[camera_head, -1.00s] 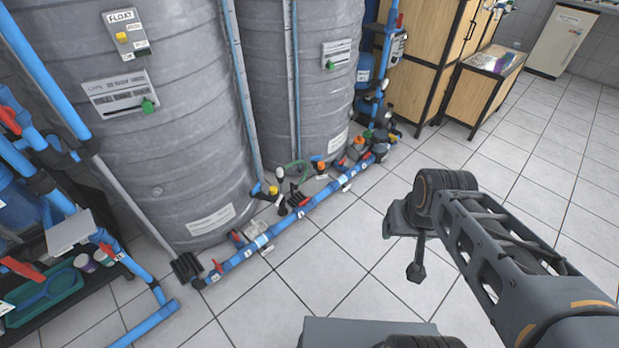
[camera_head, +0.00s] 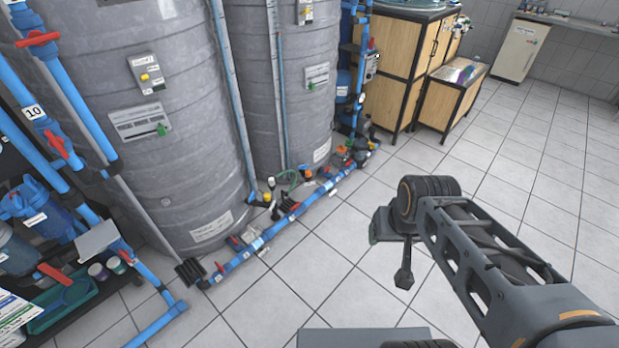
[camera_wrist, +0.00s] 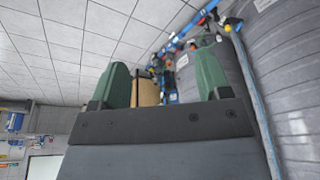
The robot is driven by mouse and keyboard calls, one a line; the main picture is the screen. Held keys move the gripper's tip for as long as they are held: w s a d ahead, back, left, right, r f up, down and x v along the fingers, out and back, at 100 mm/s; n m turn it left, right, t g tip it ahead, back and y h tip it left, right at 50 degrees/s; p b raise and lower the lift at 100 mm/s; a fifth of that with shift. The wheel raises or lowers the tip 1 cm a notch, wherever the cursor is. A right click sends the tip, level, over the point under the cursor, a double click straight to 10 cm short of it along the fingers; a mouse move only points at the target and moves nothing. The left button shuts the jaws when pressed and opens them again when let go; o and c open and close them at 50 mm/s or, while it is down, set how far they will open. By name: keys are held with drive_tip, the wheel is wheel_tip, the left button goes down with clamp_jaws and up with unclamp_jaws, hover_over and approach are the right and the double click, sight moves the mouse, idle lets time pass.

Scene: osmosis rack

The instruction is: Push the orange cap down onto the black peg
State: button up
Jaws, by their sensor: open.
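My gripper (camera_wrist: 162,72) shows in the wrist view as two green fingers standing wide apart, with nothing between them. In the head view my arm reaches in from the right, over open floor and well apart from the pipe and tanks. A small orange piece (camera_head: 307,172) sits among the fittings behind the blue floor pipe (camera_head: 298,208); it may be the orange cap, but it is too small to tell. Dark fittings (camera_head: 284,212) stand along the same pipe. I cannot make out which, if any, is the black peg.
Two large grey tanks (camera_head: 165,120) stand behind the floor pipe. Blue pipes with red valves (camera_head: 55,145) and a shelf with a green tray (camera_head: 62,305) are at left. A wooden cabinet (camera_head: 400,65) stands at the back. The tiled floor (camera_head: 520,200) at right is clear.

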drive_tip(key=p+v, duration=0.4)
drive_tip(key=v, duration=0.2)
drive_tip(key=shift+a, duration=0.2)
drive_tip(key=shift+w, duration=0.15)
